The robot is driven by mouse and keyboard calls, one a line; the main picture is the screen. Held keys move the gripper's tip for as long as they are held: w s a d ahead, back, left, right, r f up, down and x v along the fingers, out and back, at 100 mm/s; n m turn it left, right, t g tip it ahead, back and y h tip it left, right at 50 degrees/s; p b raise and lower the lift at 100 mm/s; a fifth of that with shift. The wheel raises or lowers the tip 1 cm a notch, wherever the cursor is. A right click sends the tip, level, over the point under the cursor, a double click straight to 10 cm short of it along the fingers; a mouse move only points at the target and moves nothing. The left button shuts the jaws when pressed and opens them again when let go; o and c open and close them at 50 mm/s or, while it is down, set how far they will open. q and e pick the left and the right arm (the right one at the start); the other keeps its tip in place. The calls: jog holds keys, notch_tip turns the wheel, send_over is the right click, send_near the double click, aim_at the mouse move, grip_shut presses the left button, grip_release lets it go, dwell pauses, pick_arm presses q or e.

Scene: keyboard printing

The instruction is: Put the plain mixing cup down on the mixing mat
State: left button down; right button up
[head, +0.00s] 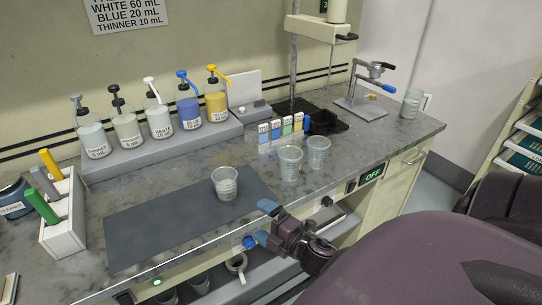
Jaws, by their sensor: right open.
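A clear plastic mixing cup (225,184) with markings stands upright on the dark grey mixing mat (150,226), near the mat's back right part. I cannot tell from its look whether it holds anything. My right gripper (264,222) has blue fingertips spread apart with nothing between them. It is at the front edge of the bench, to the right of and nearer than the cup, apart from it. My left gripper is not in view.
Two similar cups (290,164) (318,154) stand right of the mat, and another (411,103) at the far right. Pump bottles (158,121) line a grey riser behind. A white holder (66,221) with coloured-handled tools stands left. The mat's left and front are clear.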

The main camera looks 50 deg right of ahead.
jog(key=s+a+f+m+g+h, duration=0.1)
jog(key=s+a+f+m+g, duration=0.4)
jog(key=s+f+m, duration=0.5)
jog(key=a+f+m, duration=0.1)
jog(key=a+m, duration=0.1)
jog(key=m, duration=0.3)
jog(key=shift+a+m+g, duration=0.3)
jog(key=shift+m+g, duration=0.1)
